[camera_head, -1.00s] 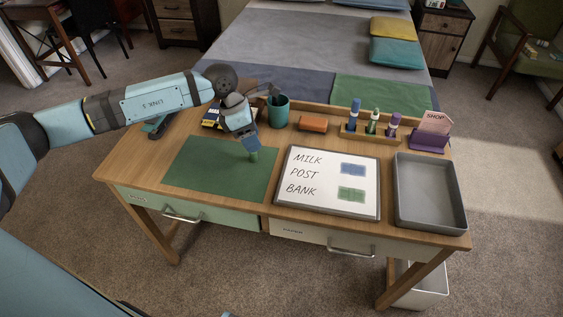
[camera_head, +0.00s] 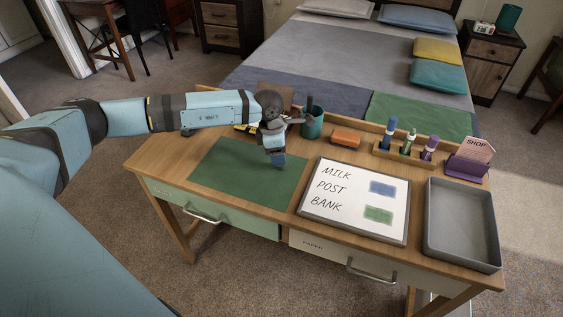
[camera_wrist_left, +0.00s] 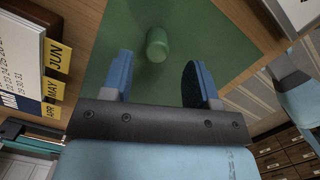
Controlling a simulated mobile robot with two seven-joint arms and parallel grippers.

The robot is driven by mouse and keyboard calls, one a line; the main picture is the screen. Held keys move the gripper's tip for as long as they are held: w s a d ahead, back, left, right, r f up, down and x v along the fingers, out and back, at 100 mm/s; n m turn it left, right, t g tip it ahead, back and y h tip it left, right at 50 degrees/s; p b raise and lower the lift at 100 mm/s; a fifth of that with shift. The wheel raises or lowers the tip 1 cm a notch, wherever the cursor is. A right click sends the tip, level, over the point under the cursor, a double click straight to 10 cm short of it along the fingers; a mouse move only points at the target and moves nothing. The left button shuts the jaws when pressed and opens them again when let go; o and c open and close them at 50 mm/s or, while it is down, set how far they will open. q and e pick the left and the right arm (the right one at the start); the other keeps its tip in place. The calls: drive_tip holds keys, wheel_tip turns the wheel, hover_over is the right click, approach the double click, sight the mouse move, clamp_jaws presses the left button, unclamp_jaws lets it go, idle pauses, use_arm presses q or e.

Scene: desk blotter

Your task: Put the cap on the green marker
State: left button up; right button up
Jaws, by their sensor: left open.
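The green marker (camera_head: 409,143) stands in the wooden rack at the back right of the desk, between a blue and a purple marker. A small green cylinder, which looks like the cap (camera_wrist_left: 157,45), sits on the green blotter (camera_head: 232,180) in the left wrist view. My left gripper (camera_head: 278,162) is open above the blotter, pointing down. In the left wrist view its two blue fingers (camera_wrist_left: 160,82) are spread, with the cap ahead and between them, not visibly touched. In the head view the cap is hidden by my gripper. My right gripper is not in view.
A whiteboard (camera_head: 340,212) lies right of the blotter, with a grey tray (camera_head: 462,225) beyond it. A teal cup (camera_head: 312,122) and an orange block (camera_head: 346,137) stand at the back. A calendar (camera_wrist_left: 28,60) is close by the left gripper.

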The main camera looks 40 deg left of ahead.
use_arm(q)
drive_tip(key=f, duration=0.4)
drive_tip(key=shift+w+d+f, duration=0.1)
drive_tip(key=shift+w+d, duration=0.2)
drive_tip(key=shift+w, duration=0.1)
drive_tip(key=c, duration=1)
